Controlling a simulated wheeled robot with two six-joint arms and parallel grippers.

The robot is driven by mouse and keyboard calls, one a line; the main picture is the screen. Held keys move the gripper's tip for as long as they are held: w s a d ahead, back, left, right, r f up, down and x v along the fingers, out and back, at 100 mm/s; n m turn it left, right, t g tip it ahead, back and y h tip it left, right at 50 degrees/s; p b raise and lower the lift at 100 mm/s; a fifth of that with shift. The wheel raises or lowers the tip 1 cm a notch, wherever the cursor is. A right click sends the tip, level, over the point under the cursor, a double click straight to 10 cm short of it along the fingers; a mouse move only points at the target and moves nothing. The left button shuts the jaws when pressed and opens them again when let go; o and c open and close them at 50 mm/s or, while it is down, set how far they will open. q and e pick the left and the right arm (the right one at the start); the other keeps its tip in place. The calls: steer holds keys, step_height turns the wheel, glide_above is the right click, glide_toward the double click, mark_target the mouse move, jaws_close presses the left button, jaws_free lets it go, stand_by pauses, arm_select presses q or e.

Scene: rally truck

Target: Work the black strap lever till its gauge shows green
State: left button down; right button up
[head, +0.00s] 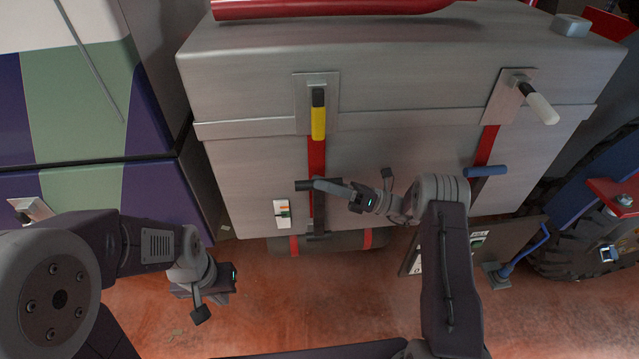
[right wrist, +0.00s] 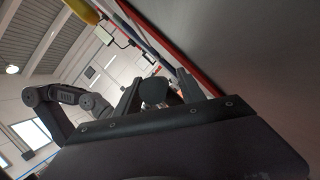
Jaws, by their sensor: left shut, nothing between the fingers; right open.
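The black strap lever (head: 304,185) sticks out at the lower end of a red strap on the front of the metal box, over a dark bracket (head: 318,226). In the right wrist view a dark rounded piece (right wrist: 154,91) shows between the spread fingers. My left gripper (head: 222,293) is shut and empty, low at the left.
A yellow-ended handle (head: 318,118) sits above on the same strap. A white-ended handle (head: 541,106) and a blue lever (head: 486,171) are on the right strap. A dark board (head: 425,250) and a tyre (head: 585,240) stand at the right. The reddish floor is mostly clear.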

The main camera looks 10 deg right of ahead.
steer(key=b+v, duration=0.2)
steer(key=v, duration=0.5)
steer(key=shift+d+f, duration=0.25)
steer(key=shift+d, duration=0.05)
steer(key=shift+s, duration=0.15)
